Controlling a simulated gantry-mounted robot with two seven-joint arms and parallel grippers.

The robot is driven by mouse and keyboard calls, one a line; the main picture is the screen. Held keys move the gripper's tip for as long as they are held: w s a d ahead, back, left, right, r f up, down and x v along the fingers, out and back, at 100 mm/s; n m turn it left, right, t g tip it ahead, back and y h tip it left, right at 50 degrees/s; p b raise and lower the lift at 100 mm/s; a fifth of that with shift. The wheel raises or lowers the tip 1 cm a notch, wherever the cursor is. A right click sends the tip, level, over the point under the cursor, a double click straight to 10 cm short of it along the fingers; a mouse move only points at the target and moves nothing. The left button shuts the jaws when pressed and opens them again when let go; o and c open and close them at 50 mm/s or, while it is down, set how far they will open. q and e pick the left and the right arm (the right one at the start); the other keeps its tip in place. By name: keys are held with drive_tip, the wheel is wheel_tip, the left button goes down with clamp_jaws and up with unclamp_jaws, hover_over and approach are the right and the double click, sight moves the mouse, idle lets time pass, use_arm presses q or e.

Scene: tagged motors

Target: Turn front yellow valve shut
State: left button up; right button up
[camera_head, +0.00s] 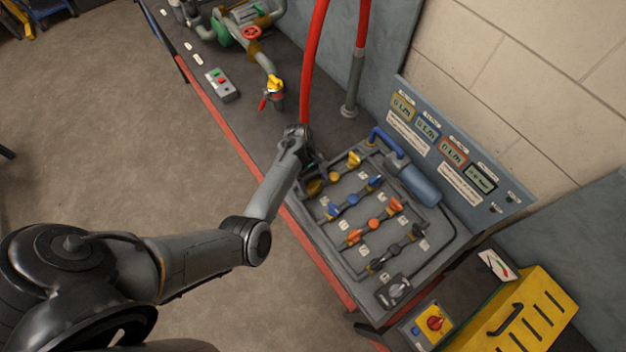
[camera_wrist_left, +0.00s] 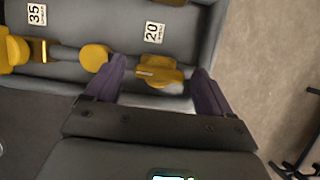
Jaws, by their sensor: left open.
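The front yellow valve (camera_head: 316,187) is on the panel near its front edge, partly hidden by my arm. In the left wrist view its yellow handle (camera_wrist_left: 158,70) lies between the two purple fingers, below the 20 label. My left gripper (camera_head: 313,172) reaches over the panel at this valve. In the left wrist view the gripper (camera_wrist_left: 160,78) is open, with a finger on each side of the handle. I cannot tell whether the fingers touch it. My right gripper is not in view.
A second yellow valve (camera_head: 354,160) sits farther back in the same row. Blue valves (camera_head: 352,200), orange valves (camera_head: 374,224) and dark valves (camera_head: 378,265) fill the other rows. A blue cylinder (camera_head: 413,184) and the display board (camera_head: 445,150) stand behind. Red hoses (camera_head: 316,50) rise nearby.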

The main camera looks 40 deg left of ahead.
use_arm(q)
drive_tip(key=c, duration=1.1)
drive_tip(key=shift+o, duration=0.2)
drive_tip(key=shift+m, duration=0.3)
drive_tip(key=m+g+p, duration=0.1)
drive_tip(key=m, duration=0.1)
drive_tip(key=shift+w+m+y, duration=0.1)
drive_tip(key=shift+m+y, duration=0.2)
drive_tip(key=m, duration=0.2)
drive_tip(key=m+g+y, duration=0.1)
drive_tip(key=m, duration=0.1)
drive_tip(key=shift+w+d+m+g+p, duration=0.1)
drive_tip(key=shift+m+g+p, duration=0.2)
drive_tip(key=shift+p, duration=0.05)
drive_tip(key=m+y, duration=0.1)
drive_tip(key=m, duration=0.4)
drive_tip(key=shift+d+g+y, duration=0.1)
drive_tip(key=shift+g+y, duration=0.3)
drive_tip(key=m+y+p, duration=0.1)
drive_tip(key=m+y, duration=0.1)
drive_tip(key=m, duration=0.3)
drive_tip(key=shift+d, duration=0.15)
